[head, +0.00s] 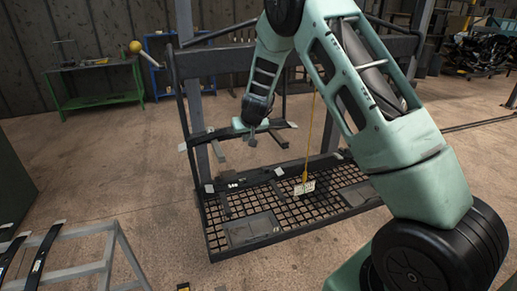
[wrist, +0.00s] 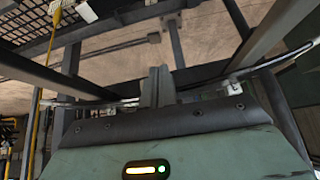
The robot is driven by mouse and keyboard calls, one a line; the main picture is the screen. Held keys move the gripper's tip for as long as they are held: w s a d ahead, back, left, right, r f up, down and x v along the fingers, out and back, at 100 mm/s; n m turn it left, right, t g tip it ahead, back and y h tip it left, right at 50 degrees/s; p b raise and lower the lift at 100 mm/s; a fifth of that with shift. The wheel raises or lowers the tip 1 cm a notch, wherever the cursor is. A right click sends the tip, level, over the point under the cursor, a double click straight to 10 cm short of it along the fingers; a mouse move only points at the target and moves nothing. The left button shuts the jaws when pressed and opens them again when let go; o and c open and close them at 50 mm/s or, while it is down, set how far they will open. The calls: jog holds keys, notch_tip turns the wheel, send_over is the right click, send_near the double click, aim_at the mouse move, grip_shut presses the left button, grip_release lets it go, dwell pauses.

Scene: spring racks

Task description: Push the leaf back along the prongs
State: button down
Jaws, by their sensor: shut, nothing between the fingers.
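The leaf (head: 202,137) is a long dark bar with pale ends, lying across the prongs of the upright rack in the head view. A prong (head: 277,138) sticks out toward me near its right end. My gripper (head: 252,141) is shut and empty, at the middle of the leaf; the wrist partly hides the bar there.
A grey stand (head: 100,232) with dark bars is at lower left.

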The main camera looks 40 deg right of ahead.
jog(key=s+b, duration=0.1)
jog(key=s, duration=0.1)
jog(key=s+a+b, duration=0.1)
jog(key=shift+s, duration=0.4)
dwell(0.5)
jog(key=s+a+r+n+g+y, duration=0.15)
jog(key=s+a, duration=0.25)
jog(key=s, duration=0.5)
jog(key=s+a+r+n+g, duration=0.15)
jog(key=s+a, duration=0.25)
jog(key=s, duration=0.6)
jog(key=s+a+r+n+g, duration=0.15)
jog(key=s+a, duration=0.25)
jog(key=s, duration=0.5)
jog(key=s+a+f+n+g+b, duration=0.1)
jog(key=s+a+f+n+b, duration=0.2)
jog(key=a, duration=0.5)
jog(key=s+a+f+n+g+b, duration=0.1)
jog(key=s+a+f+n+b, duration=0.2)
jog(key=s+a+f+b, duration=0.2)
jog(key=s+a+y+b, duration=0.1)
jog(key=s+a+b, duration=0.2)
jog(key=s+a, duration=0.1)
jog(key=shift+s+a, duration=0.2)
jog(key=shift+s, duration=0.25)
jog(key=shift+n, duration=0.25)
